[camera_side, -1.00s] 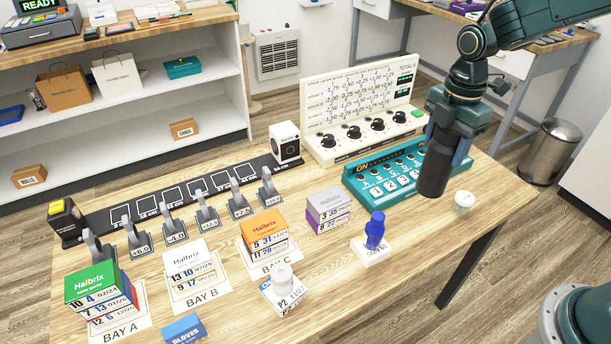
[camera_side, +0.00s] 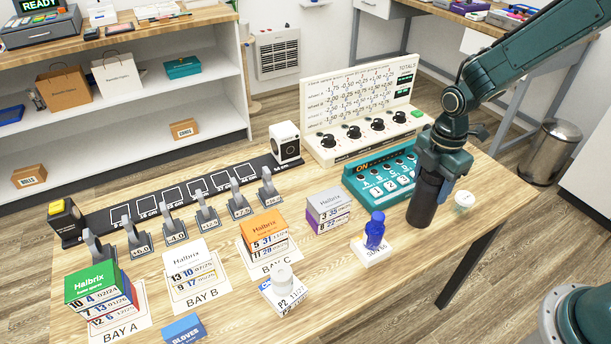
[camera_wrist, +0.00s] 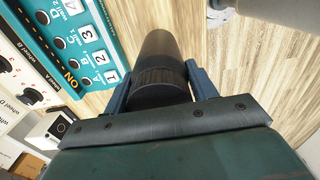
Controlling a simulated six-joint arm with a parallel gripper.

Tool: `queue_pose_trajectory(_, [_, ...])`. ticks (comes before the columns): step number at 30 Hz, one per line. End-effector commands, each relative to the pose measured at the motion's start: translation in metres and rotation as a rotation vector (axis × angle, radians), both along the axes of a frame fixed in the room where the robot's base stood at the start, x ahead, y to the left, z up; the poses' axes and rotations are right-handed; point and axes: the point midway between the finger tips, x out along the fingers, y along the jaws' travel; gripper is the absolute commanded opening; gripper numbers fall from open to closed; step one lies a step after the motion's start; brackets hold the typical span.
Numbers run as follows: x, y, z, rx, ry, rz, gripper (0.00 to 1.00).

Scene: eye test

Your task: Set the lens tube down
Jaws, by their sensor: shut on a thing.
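The lens tube (camera_side: 424,202) is a dark, nearly black cylinder. It stands about upright at the right part of the wooden table, in front of the teal button box. My gripper (camera_side: 438,178) is shut on its upper part. The tube's lower end is at or very near the tabletop; I cannot tell whether it touches. In the wrist view the lens tube (camera_wrist: 160,55), with a ribbed band, runs away between the two blue-grey fingers of my gripper (camera_wrist: 160,88).
The teal button box (camera_side: 385,172) is close behind and left of the tube. A small white jar (camera_side: 464,201) stands close on its right. A blue bottle on a white block (camera_side: 374,233) stands to the left. Bare wood (camera_side: 440,245) lies in front.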

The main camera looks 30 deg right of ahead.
Motion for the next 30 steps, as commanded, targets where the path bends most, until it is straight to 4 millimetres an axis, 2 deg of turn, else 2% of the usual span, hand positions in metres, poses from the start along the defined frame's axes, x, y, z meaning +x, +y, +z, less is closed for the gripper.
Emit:
queue_pose_trajectory(8, [0.000,0.000,-0.027,0.000,0.000,0.000,0.18])
queue_pose_trajectory(23, [0.000,0.000,-0.033,0.000,0.000,0.000,0.18])
queue_pose_trajectory(24, [0.000,0.000,-0.033,0.000,-0.001,0.000,0.65])
queue_pose_trajectory(26, [0.000,0.000,-0.033,0.000,-0.001,0.000,0.77])
queue_pose_trajectory(30, [0.000,0.000,-0.032,0.000,-0.001,0.000,0.79])
